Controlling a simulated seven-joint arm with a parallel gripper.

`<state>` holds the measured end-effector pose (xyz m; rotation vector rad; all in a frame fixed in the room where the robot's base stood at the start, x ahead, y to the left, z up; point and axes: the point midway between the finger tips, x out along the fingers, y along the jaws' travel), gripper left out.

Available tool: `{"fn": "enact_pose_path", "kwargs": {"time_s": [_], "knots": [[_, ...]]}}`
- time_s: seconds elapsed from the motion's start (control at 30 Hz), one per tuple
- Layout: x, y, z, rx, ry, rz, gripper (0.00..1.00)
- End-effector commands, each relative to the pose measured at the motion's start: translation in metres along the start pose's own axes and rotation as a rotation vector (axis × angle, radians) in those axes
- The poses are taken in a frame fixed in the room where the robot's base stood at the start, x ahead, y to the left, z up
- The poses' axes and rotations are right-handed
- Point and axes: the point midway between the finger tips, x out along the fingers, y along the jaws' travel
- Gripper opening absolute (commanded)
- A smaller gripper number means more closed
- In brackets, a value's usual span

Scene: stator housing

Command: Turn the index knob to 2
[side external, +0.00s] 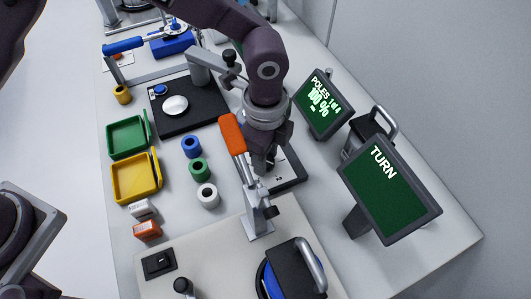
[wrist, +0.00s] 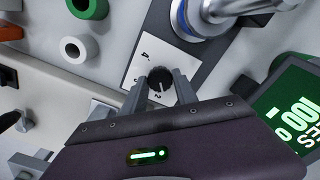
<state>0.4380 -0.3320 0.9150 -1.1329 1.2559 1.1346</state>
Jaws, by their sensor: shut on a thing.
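The index knob (wrist: 160,79) is a small round black knob on a white dial plate (wrist: 142,62) in the wrist view. Its pale pointer line runs towards the lower edge of the picture, near a digit that looks like a 2. A 4 shows at the plate's upper left. My gripper (wrist: 161,84) has its two grey fingers closed on opposite sides of the knob. In the side view my gripper (side external: 268,165) reaches down to the plate (side external: 289,165), and the knob is hidden behind it.
An orange-handled clamp (side external: 233,134) stands close to my gripper. One screen (side external: 323,105) reads POLES 1 of 4, 100 %; another (side external: 388,192) reads TURN. Blue (side external: 191,147), green (side external: 199,169) and white (side external: 207,195) rings lie left of the clamp.

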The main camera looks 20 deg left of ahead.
Motion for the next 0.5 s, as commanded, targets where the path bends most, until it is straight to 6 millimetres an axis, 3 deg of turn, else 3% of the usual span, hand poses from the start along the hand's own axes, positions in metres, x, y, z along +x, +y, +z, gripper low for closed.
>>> {"fn": "enact_pose_path", "kwargs": {"time_s": [0.5], "knots": [[-0.0017, -0.0008, -0.0009, 0.291, 0.002, -0.004, 0.00]]}}
